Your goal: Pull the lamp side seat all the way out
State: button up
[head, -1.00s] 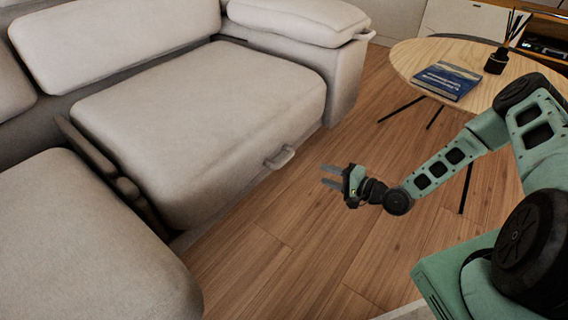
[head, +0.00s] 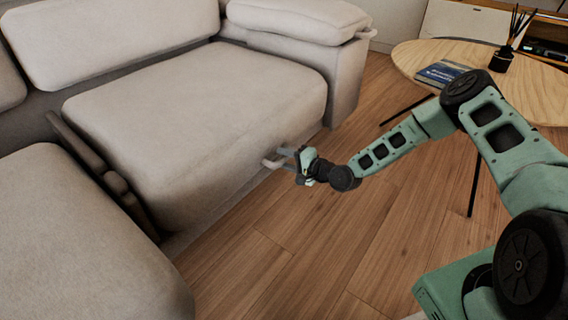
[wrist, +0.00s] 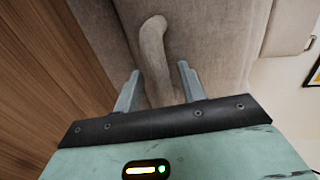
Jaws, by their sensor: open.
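The grey-beige sofa seat (head: 200,110) has a pale loop handle (head: 268,162) low on its front face. My gripper (head: 284,159) is open right at this handle, with its fingers pointing at the seat front. In the wrist view, the handle (wrist: 153,45) runs in between the two spread fingers of my gripper (wrist: 159,68), over the fabric seat front (wrist: 210,35). The fingers are not closed on it; I cannot tell whether either one touches it. No lamp shows in these frames.
Another sofa section (head: 85,235) stands at the lower left, beyond a dark gap. A round wooden table (head: 408,58) with a blue book (head: 440,73) and a reed diffuser (head: 502,58) stands at the right, on thin dark legs. The wooden floor (head: 290,240) before the seat is clear.

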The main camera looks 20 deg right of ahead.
jog(key=shift+w+a, duration=0.25)
jog(key=shift+w, duration=0.1)
jog(key=shift+c, duration=0.2)
grip_shut()
jog(key=f+p+v, duration=0.2)
jog(key=v, duration=0.8)
jog(key=f+p+v, duration=0.2)
jog(key=p+v, duration=0.1)
jog(key=v, duration=0.7)
jog(key=shift+s+d, duration=0.2)
jog(key=shift+s, duration=0.2)
jog(key=shift+f, duration=0.1)
jog(key=shift+o, duration=0.2)
grip_release()
jog(key=shift+d, duration=0.1)
jog(key=p+v, duration=0.5)
jog(key=v, duration=1.2)
jog(key=shift+s+d+p, duration=0.15)
jog(key=shift+d+p, duration=0.05)
jog(key=shift+p, duration=0.1)
